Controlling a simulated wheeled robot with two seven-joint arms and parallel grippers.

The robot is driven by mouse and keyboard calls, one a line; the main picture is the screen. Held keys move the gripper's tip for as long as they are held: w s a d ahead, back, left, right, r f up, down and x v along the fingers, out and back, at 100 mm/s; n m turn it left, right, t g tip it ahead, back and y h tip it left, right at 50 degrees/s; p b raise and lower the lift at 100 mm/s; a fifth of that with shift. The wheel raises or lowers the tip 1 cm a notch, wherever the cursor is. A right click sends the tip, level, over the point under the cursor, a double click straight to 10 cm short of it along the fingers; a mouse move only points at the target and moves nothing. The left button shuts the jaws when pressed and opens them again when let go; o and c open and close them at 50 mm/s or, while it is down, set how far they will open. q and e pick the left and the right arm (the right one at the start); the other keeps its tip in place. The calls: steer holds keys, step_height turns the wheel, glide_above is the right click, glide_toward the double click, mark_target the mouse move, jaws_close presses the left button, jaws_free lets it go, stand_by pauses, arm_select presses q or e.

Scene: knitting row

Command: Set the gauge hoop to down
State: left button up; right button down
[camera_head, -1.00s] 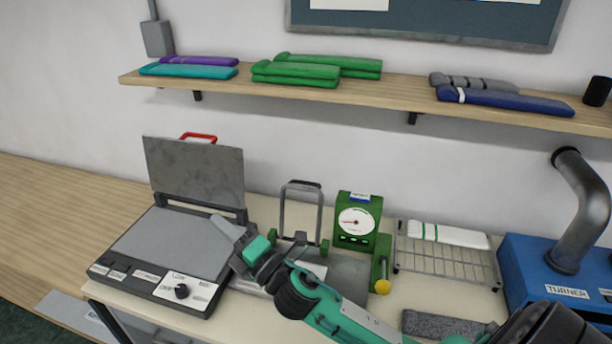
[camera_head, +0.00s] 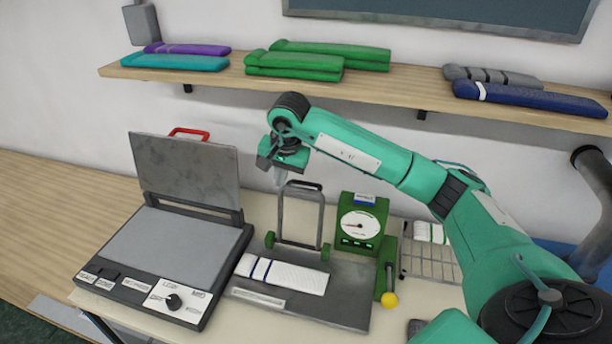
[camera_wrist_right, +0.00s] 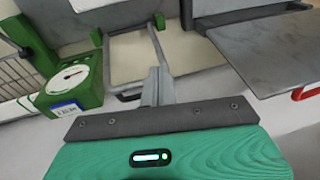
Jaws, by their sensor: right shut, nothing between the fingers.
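The gauge hoop (camera_head: 319,216) is a grey frame with a dark top grip. It stands upright between green hinge blocks at the back of the grey gauge plate (camera_head: 345,312). A white folded knit (camera_head: 285,274) with blue stripes lies flat on the plate in front of it. My right gripper (camera_head: 280,181) is shut and empty, pointing down at the hoop's top left corner. In the right wrist view, the fingers (camera_wrist_right: 156,82) overlap the hoop (camera_wrist_right: 158,48); I cannot tell whether they touch it. My left gripper is not in view.
A green dial gauge (camera_head: 361,222) stands right of the hoop, with a yellow-knobbed lever (camera_head: 389,299) beside it. A press with its lid raised (camera_head: 185,170) stands left. A wire rack (camera_head: 428,262) is at right. A shelf (camera_head: 220,76) runs above.

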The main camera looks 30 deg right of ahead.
steer(key=d+r+h, duration=0.3)
steer(key=d, duration=0.4)
steer(key=p+x, duration=0.4)
steer(key=x, duration=0.6)
steer(key=shift+g, duration=0.3)
